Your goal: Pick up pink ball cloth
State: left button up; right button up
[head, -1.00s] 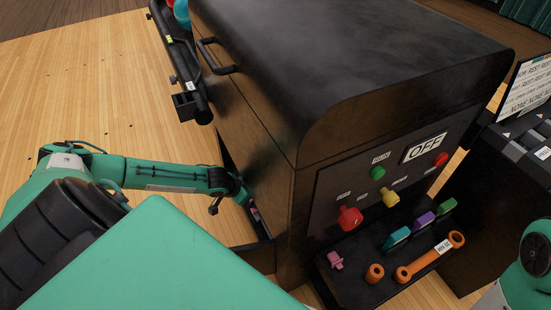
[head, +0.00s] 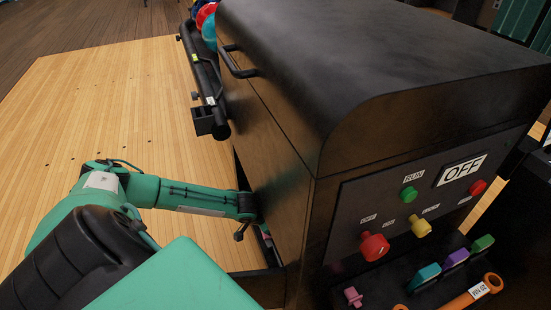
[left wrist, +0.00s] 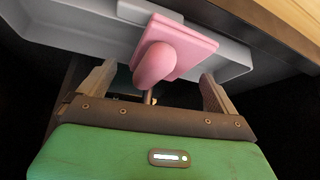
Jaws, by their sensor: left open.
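The pink ball cloth (left wrist: 186,45) shows in the left wrist view as a flat pink square with a rounded pink knob. It lies in a grey tray (left wrist: 236,60). My left gripper (left wrist: 158,78) is open, with one finger on each side of the knob and visible gaps to it. In the head view my left arm reaches into a low opening in the side of the dark machine (head: 275,190), and its gripper is mostly hidden there. My right gripper is not in view.
The machine's front panel carries a red knob (head: 374,247), a yellow knob (head: 421,227) and an OFF sign (head: 462,170). A pink peg (head: 353,297) and an orange wrench (head: 470,296) sit below it. Open wooden floor (head: 110,110) lies to the left.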

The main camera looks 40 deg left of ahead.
pick_arm(q)
jog(key=shift+w+f, duration=0.2)
jog(key=shift+f, duration=0.1)
jog(key=c, duration=1)
jog(key=shift+c, duration=0.2)
jog(key=shift+r, duration=0.15)
